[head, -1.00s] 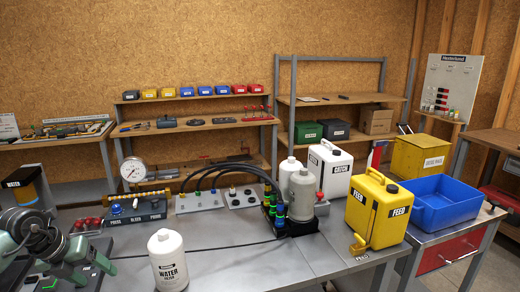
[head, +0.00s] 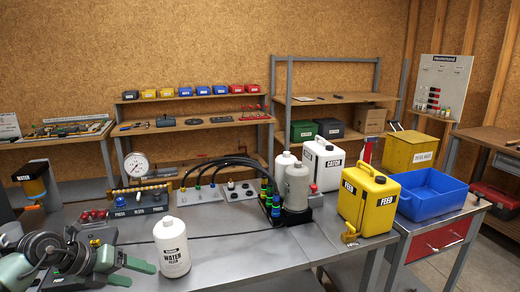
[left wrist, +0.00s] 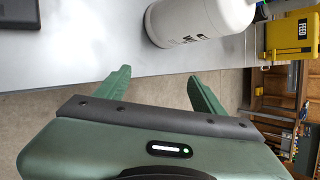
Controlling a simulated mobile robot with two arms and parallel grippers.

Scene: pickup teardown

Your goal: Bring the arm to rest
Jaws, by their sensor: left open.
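My left gripper (head: 130,273) is at the lower left of the head view, over the near left part of the grey bench (head: 225,262). Its two green fingers are spread apart, with nothing between them. In the left wrist view the fingers (left wrist: 158,76) also stand apart and empty. The white WATER bottle (head: 172,250) stands upright on the bench, right of the fingers and apart from them. It also shows at the top of the left wrist view (left wrist: 200,18). My right gripper is not in view.
A gauge block (head: 140,200), a hose manifold (head: 272,205), a grey canister (head: 297,187) and a yellow FEED jug (head: 368,205) stand farther along the bench. A blue bin (head: 432,197) is at the right. The bench right of the WATER bottle is mostly clear.

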